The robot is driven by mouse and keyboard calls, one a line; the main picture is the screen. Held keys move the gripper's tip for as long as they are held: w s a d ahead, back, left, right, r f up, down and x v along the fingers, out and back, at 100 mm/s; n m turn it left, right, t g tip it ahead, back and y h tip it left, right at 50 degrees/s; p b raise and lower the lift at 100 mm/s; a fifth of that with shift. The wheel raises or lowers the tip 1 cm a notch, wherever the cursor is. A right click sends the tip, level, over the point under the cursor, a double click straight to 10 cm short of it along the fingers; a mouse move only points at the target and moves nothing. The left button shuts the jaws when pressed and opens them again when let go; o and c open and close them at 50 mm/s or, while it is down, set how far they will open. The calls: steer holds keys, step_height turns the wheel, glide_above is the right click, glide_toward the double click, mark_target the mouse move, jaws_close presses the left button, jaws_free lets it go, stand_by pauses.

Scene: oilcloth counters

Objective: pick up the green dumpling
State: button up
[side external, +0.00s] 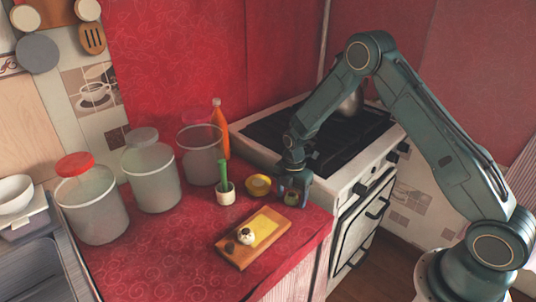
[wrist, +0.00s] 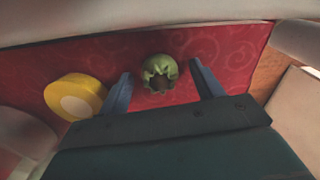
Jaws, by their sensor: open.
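The green dumpling (wrist: 159,72) is small and round with a dark opening, and sits on the red oilcloth in the wrist view. In the side view the green dumpling (side external: 291,198) shows under my gripper, partly hidden by it. My gripper (side external: 293,190) points down over the counter's right end, near the stove. In the wrist view my gripper's two fingers (wrist: 164,78) are spread apart, one to each side of the dumpling. The gap between them is wider than the dumpling, and neither finger visibly touches it.
A yellow round item (side external: 259,185) lies left of my gripper; it also shows in the wrist view (wrist: 75,97). A white cup with a green item (side external: 225,191) and an orange bottle (side external: 219,130) stand further left. A wooden board (side external: 263,247) lies in front. The stove (side external: 340,160) is right.

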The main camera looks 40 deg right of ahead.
mark_target(292, 194)
steer(key=c, duration=0.7)
steer(key=shift+r, duration=0.2)
step_height(292, 194, up, 20)
steer(key=shift+f, duration=0.15)
stand_by(0.5)
stand_by(0.4)
